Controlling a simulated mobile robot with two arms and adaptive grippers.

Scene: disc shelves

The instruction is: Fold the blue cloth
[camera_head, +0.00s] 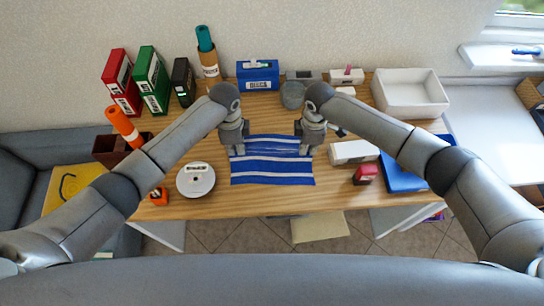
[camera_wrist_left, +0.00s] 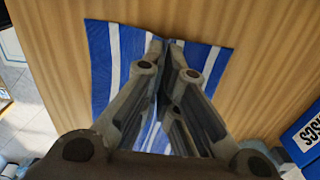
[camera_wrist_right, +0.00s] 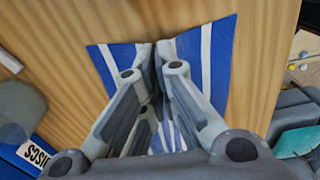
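The blue cloth (camera_head: 272,178) with white stripes lies on the wooden table in front of me, in the middle of the head view. My left gripper (camera_head: 238,153) is at its left side and my right gripper (camera_head: 305,152) at its right side, both toward the far part. In the left wrist view the left fingertips (camera_wrist_left: 166,44) are together, with the cloth (camera_wrist_left: 205,58) pinched at its edge. In the right wrist view the right fingertips (camera_wrist_right: 156,50) are also together on the cloth's edge (camera_wrist_right: 215,55). The far part of the cloth looks slightly raised and creased between the grippers.
A white round device (camera_head: 195,180) stands left of the cloth. A white box (camera_head: 354,152), a dark red stamp-like item (camera_head: 365,175) and a blue folder (camera_head: 403,181) lie to the right. A grey cup (camera_head: 292,96) and blue box (camera_head: 258,75) stand behind. Bare wood lies before the cloth.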

